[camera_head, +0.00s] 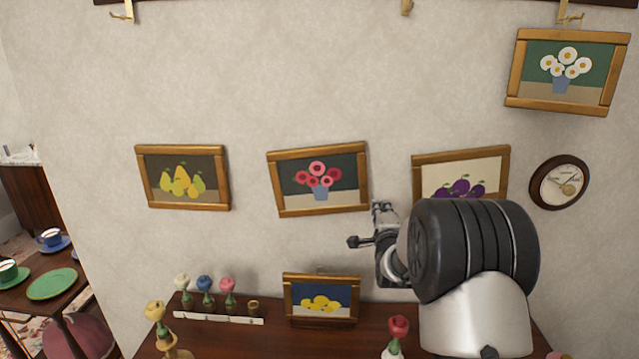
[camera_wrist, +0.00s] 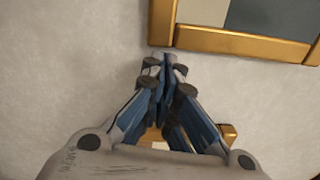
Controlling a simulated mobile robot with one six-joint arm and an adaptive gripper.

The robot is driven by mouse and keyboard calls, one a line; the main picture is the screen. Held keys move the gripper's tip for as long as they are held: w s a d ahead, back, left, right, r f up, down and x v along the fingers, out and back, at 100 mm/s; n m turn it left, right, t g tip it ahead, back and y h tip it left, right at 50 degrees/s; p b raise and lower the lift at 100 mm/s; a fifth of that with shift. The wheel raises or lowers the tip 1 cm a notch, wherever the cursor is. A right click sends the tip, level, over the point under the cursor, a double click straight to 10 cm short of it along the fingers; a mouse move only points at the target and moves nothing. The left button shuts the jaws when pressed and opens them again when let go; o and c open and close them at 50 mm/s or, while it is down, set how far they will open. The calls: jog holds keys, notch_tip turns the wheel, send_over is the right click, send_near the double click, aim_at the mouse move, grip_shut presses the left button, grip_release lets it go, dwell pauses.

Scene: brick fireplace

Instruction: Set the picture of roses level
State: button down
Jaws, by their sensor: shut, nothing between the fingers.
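The picture of roses (camera_head: 318,193), pink flowers in a blue vase in a gold frame, hangs in the middle of the wall. It looks tilted, its right side higher than its left. My gripper (camera_head: 382,208) is shut and empty, just right of the picture's lower right corner. In the wrist view, the fingertips (camera_wrist: 165,62) are close to a corner of a gold frame (camera_wrist: 240,43), which looks like the roses frame seen turned. I cannot tell whether they touch it.
The plum picture (camera_head: 462,185) hangs right of my gripper, partly hidden by my arm. Below, a lemon picture (camera_head: 320,300) and small flower vases stand on a wooden surface.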

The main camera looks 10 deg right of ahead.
jog(key=shift+w+a+b, duration=0.2)
jog(key=shift+a+b, duration=0.05)
jog(key=shift+a, duration=0.3)
jog(key=shift+w+a+b, duration=0.15)
jog(key=shift+a+b, duration=0.05)
jog(key=shift+a, duration=0.35)
dwell(0.8)
jog(key=shift+d, duration=0.1)
jog(key=s+b, duration=0.3)
jog(key=s, duration=0.5)
jog(key=shift+s+a+b, duration=0.15)
jog(key=shift+a+b, duration=0.1)
jog(key=shift+b, duration=0.15)
dwell(0.6)
jog(key=s+a+r+n+g+y, duration=0.1)
jog(key=s+a+n+g+y, duration=0.25)
jog(key=s+a+n, duration=0.4)
jog(key=s+a+f+n+g, duration=0.2)
jog(key=s+a+n+g, duration=0.1)
jog(key=s, duration=0.8)
jog(key=s+a+f+n+g+y, duration=0.1)
jog(key=s+a+f+n+g, duration=0.1)
jog(key=s+n, duration=0.4)
jog(key=s+a+f+n+g, duration=0.3)
jog(key=s+a+n+g, duration=0.1)
jog(key=s, duration=1.3)
jog(key=shift+a+n, duration=0.25)
jog(key=shift+n, duration=0.1)
